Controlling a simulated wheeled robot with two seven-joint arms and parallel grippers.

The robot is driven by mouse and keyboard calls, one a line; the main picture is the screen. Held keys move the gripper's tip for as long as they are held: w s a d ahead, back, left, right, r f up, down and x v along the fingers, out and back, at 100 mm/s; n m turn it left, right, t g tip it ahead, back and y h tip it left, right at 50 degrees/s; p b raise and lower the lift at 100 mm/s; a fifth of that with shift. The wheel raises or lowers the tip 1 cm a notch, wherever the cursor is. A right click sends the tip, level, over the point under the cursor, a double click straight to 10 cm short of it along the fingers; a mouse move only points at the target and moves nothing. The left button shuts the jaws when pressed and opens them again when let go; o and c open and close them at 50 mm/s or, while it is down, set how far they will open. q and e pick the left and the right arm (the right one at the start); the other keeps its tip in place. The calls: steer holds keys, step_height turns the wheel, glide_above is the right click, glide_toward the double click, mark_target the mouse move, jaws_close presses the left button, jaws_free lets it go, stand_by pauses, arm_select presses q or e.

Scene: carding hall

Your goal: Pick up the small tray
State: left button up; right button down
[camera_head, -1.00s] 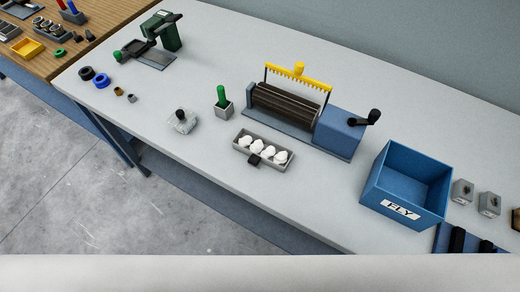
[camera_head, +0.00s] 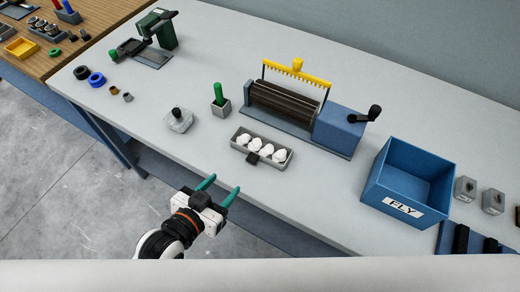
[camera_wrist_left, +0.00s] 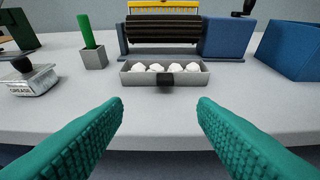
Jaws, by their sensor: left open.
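The small tray (camera_head: 284,162) is a grey, shallow, long box with several white fluffy lumps in it and a black tab on its front side. It stands on the white table in front of the roller machine. In the left wrist view the tray (camera_wrist_left: 133,80) is straight ahead, beyond and between the fingers. My left gripper (camera_head: 220,188) has green fingers spread apart with nothing between them; it is near the table's front edge, short of the tray. Its ribbed fingers (camera_wrist_left: 160,115) also show in the left wrist view. My right gripper is not in view.
A roller machine (camera_head: 335,130) with a yellow comb and crank stands behind the tray. A grey cup (camera_head: 220,108) with a green-handled item and a grease block (camera_head: 180,121) stand left. A blue FLY bin (camera_head: 390,190) stands right. The table is clear just before the tray.

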arm_select(q)
steer(key=p, duration=0.1)
glide_toward(252, 158)
steer(key=x, duration=0.2)
steer(key=shift+w+a+f, duration=0.1)
steer(key=shift+w+f, duration=0.05)
steer(key=shift+w, duration=0.2)
steer(key=shift+w+d+f+p, duration=0.2)
steer(key=shift+w+d+p, duration=0.15)
steer(key=shift+w, duration=0.1)
steer(key=x, duration=0.4)
steer(key=shift+d+f+p, duration=0.15)
steer(key=shift+d+p, duration=0.1)
steer(key=shift+p, duration=0.1)
steer(key=shift+s, duration=0.1)
jaws_close()
